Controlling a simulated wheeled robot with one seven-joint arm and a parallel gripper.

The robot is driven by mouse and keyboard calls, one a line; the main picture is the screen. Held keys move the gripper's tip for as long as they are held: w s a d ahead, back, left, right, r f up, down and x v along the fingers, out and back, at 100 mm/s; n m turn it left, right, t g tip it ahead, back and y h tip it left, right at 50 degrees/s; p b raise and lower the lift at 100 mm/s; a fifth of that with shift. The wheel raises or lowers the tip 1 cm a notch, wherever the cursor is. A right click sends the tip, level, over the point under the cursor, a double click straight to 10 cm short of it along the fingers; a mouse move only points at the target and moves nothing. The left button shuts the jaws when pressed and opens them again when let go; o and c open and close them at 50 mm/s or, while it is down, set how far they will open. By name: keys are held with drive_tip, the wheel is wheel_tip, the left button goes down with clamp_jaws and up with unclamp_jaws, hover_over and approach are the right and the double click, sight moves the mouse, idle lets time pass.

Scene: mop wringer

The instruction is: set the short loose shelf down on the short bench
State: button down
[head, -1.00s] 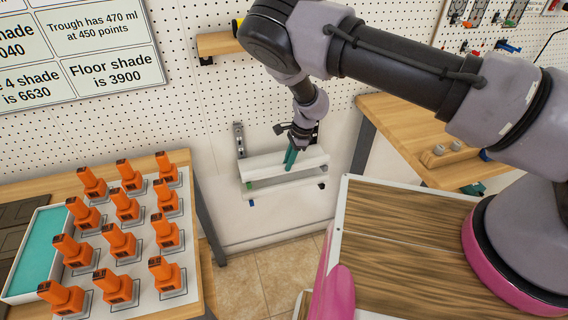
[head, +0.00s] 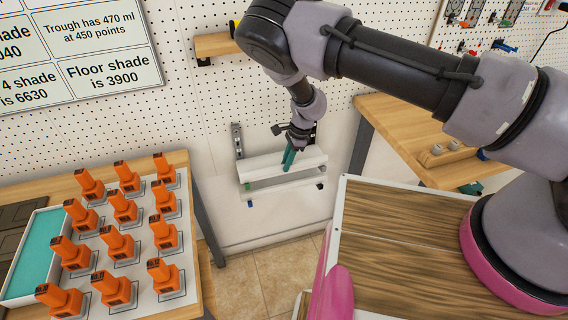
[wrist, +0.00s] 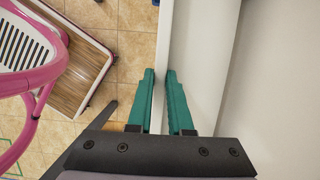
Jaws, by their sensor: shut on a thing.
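A short white shelf (head: 262,172) sits at wall brackets on the pegboard wall in the head view. My gripper (head: 289,158) is at its middle, with teal fingers pointing down onto it. In the wrist view my gripper (wrist: 161,92) has one finger on each side of the shelf's thin white edge (wrist: 157,60) and is shut on it. Whether the shelf still rests on its brackets is unclear. Wooden benches stand at the right (head: 395,122) and at the left (head: 181,160); I cannot tell which is the short one.
Several orange tools (head: 123,207) stand on a white board on the left bench, beside a teal-lined tray (head: 35,258). A small wooden block with pegs (head: 447,152) is on the right bench. A wood-topped cart (head: 400,235) with pink parts stands in front.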

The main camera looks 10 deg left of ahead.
drive_tip(key=shift+s+r, duration=0.15)
drive_tip(key=shift+r, duration=0.3)
wheel_tip(320, 180, up, 6)
drive_tip(key=shift+r, duration=0.25)
drive_tip(key=s+d, duration=0.5)
drive_tip(key=s, duration=0.3)
drive_tip(key=s+d, duration=0.5)
drive_tip(key=s, duration=0.3)
drive_tip(key=shift+s+d+f, duration=0.25)
drive_tip(key=shift+s, duration=0.15)
drive_tip(key=c, duration=1.4)
unclamp_jaws()
clamp_jaws()
